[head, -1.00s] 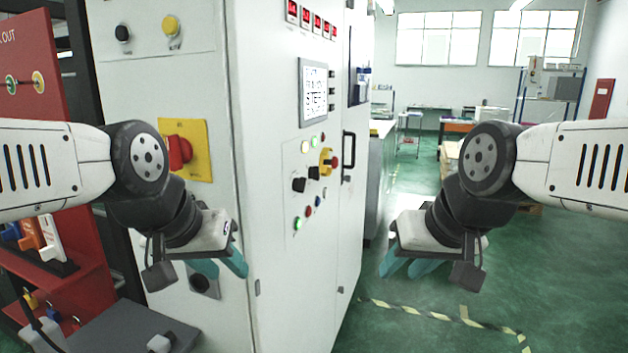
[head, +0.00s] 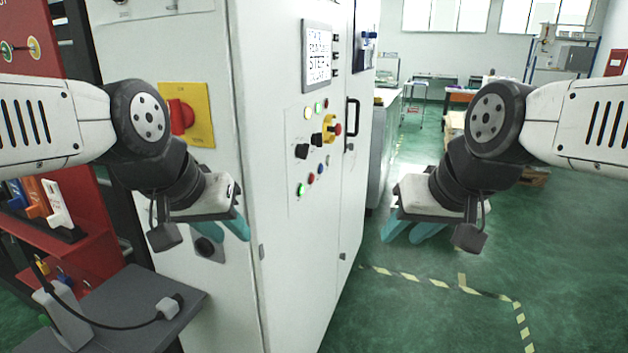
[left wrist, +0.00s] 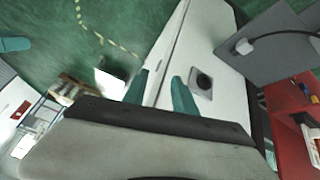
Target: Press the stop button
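The control panel is on the white cabinet's side in the head view. It has a small red button (head: 311,178), a green-lit button (head: 301,189) and a blue button (head: 320,168). Higher up is a red mushroom button (head: 337,129) with a yellow collar. Which one is labelled stop is too small to read. My left gripper (head: 230,231) is open and empty, in front of the cabinet, left of and below the buttons. Its two teal fingers stand apart in the left wrist view (left wrist: 160,80). My right gripper (head: 410,232) is open and empty, right of the cabinet.
The cabinet (head: 285,270) has a red rotary switch (head: 181,117) on a yellow plate and a black handle (head: 351,124). A grey shelf (head: 120,305) with a cable juts out at lower left, beside a red rack (head: 95,215). Green floor (head: 440,320) at right is free.

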